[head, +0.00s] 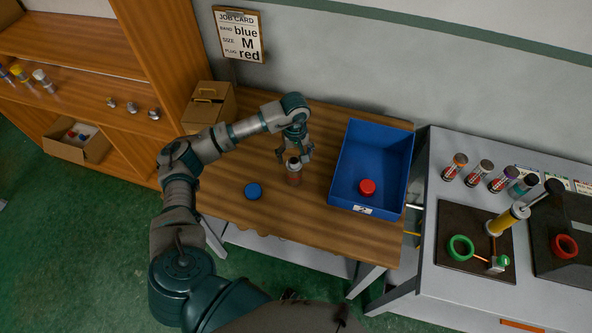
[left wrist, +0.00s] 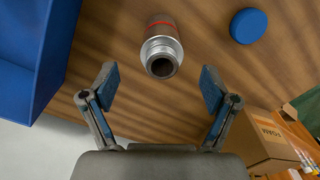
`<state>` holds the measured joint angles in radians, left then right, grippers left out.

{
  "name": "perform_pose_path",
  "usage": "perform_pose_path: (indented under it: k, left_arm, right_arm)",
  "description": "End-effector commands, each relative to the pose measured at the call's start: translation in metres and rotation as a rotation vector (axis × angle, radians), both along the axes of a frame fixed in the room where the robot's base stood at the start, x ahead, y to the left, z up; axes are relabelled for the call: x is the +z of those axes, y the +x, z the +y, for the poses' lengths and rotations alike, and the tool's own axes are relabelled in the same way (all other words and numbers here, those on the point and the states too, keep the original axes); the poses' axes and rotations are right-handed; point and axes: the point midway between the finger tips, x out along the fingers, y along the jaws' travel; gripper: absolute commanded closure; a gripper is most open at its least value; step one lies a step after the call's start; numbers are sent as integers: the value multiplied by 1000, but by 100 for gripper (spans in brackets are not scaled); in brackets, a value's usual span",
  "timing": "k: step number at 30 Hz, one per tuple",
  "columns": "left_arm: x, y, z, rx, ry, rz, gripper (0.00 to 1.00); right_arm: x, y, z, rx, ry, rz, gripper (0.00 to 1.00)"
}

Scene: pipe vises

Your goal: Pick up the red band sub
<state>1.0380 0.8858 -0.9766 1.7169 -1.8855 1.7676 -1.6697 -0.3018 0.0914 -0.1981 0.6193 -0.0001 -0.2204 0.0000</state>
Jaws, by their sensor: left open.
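The red band sub (head: 294,178) stands on the wooden table in the head view, a dark reddish cylinder with a lighter metal top. My left gripper (head: 296,154) is at the sub's top in the head view. In the left wrist view my left gripper (left wrist: 158,78) has its fingers spread wide and empty, with the sub centred just beyond the fingertips. I cannot tell whether they touch. My right gripper is not in view.
A blue bin (head: 341,190) holding a red cap (head: 367,187) stands right of the sub. A blue cap (head: 253,191) lies left of it. A cardboard box (head: 209,105) and job card (head: 239,35) are behind. A grey bench (head: 450,288) with several tubes stands right.

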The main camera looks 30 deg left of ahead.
Motion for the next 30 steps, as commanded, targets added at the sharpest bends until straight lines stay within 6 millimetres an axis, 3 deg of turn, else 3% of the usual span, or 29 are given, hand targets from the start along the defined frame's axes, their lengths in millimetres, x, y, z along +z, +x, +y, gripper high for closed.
perform_pose_path:
  k: [3, 13, 19, 28, 30]
  left_arm:
    - [-24, -1, 1, 2, -2, 4, 14]
    - [-55, 0, -2, 1, -1, 4, 14]
    - [-86, 2, -2, 1, -1, 2, 14]
    - [-94, 3, 1, 1, -2, -1, 14]
    - [-94, 3, 1, 1, -2, -1, 29]
  right_arm:
    - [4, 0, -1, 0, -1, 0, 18]
    - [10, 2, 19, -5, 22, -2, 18]
    - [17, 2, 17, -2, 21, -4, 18]
    - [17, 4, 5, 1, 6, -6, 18]
    - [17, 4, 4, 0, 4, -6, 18]
